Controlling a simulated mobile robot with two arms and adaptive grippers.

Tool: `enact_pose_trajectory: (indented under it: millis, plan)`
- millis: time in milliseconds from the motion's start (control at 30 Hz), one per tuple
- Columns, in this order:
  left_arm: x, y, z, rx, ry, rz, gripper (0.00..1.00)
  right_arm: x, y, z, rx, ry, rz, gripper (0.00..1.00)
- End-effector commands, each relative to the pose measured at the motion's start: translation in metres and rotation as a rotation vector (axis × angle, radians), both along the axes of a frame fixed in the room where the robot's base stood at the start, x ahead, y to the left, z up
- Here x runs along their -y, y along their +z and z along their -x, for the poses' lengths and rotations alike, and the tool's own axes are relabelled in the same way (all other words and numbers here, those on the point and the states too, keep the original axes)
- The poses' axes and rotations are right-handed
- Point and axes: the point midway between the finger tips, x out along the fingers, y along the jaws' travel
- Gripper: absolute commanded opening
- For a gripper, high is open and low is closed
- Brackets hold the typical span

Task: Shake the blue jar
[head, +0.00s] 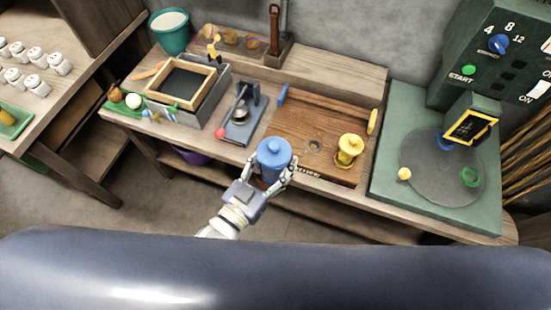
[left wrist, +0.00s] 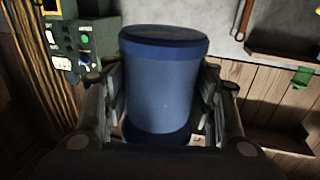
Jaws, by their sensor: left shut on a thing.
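In the left wrist view the jar (left wrist: 162,85) fills the middle, between the two fingers (left wrist: 165,110). The jar looks roughly upright in the head view. I cannot tell whether its base is clear of the bench. My right gripper is in neither view.
A wooden tray (head: 290,128) with a yellow jar (head: 348,150) lies behind and right of the blue jar. A press with a red knob (head: 221,132) stands to the left. A green machine with a round plate (head: 425,160) is at the right. Open floor lies before the bench.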

Motion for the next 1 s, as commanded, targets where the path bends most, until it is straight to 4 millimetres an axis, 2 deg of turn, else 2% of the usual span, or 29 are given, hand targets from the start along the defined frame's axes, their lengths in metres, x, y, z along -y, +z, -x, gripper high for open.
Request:
enact_pose_trajectory:
  millis: [33, 333, 467, 700, 800, 1000]
  plan:
    - [0.000, 0.007, 0.000, 0.003, 0.000, 0.002, 0.17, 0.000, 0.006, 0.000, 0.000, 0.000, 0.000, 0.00]
    - [0.000, 0.001, 0.000, 0.002, 0.000, 0.001, 0.17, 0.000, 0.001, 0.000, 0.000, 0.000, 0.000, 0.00]
    - [0.000, -0.016, 0.000, 0.001, 0.000, 0.001, 0.17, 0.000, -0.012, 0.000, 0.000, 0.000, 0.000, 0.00]
    - [0.000, -0.064, 0.000, 0.003, 0.000, 0.002, 0.17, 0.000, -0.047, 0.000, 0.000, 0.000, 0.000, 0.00]
    - [0.000, -0.069, 0.000, 0.003, 0.000, 0.002, 0.17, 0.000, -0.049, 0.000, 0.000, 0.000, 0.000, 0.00]
    - [0.000, -0.066, 0.000, 0.003, 0.000, 0.002, 0.17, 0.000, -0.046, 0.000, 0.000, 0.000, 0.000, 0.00]
